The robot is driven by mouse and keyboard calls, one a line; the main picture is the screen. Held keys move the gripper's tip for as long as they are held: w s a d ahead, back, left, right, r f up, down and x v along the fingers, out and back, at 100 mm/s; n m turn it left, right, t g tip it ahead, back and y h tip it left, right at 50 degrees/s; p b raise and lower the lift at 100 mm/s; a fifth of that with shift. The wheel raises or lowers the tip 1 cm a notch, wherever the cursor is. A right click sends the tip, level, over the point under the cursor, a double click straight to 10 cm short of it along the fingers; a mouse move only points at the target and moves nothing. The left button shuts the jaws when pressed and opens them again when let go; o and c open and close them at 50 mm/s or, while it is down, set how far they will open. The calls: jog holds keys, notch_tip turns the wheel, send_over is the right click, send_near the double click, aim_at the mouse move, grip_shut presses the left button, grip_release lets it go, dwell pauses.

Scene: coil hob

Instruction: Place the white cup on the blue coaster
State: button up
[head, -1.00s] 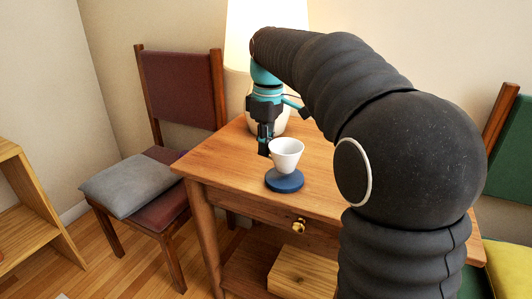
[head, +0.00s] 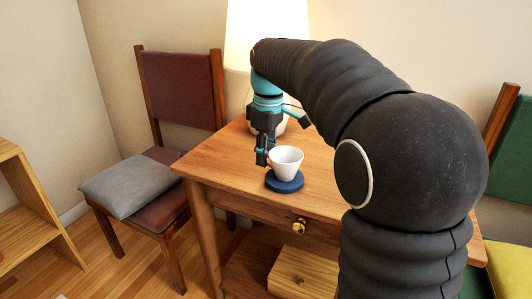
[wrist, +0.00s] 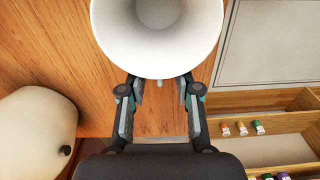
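The white cup (head: 286,161) stands upright on the blue coaster (head: 284,186), near the front edge of the wooden table. In the head view its base appears to touch the coaster. My gripper (head: 262,157) is at the cup's left side. In the wrist view the cup (wrist: 158,35) fills the top middle, and my gripper (wrist: 159,88) has its fingers spread apart. A small pale part, apparently the cup's handle, shows between them, with gaps on both sides. The fingertips' far ends are hidden under the cup's rim, and the coaster is hidden there.
A lit lamp (head: 266,35) stands at the back of the table (head: 225,170). A chair with a grey cushion (head: 132,184) is to the left. The wrist view shows wooden compartments with several small coloured items (wrist: 242,128) at right. The table left of the coaster is clear.

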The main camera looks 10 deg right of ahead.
notch_tip(320, 180, up, 12)
jog(key=p, duration=0.1)
jog(key=s+d+f+m+t, duration=0.1)
jog(key=s+d+f+m, duration=0.15)
jog(key=s, duration=0.55)
jog(key=s+d+f+m+t, duration=0.1)
jog(key=s+f+m+t, duration=0.3)
jog(key=s+f, duration=1.2)
jog(key=s+m, duration=0.2)
jog(key=m, duration=0.2)
jog(key=shift+s+d, duration=0.15)
jog(key=shift+d, duration=0.15)
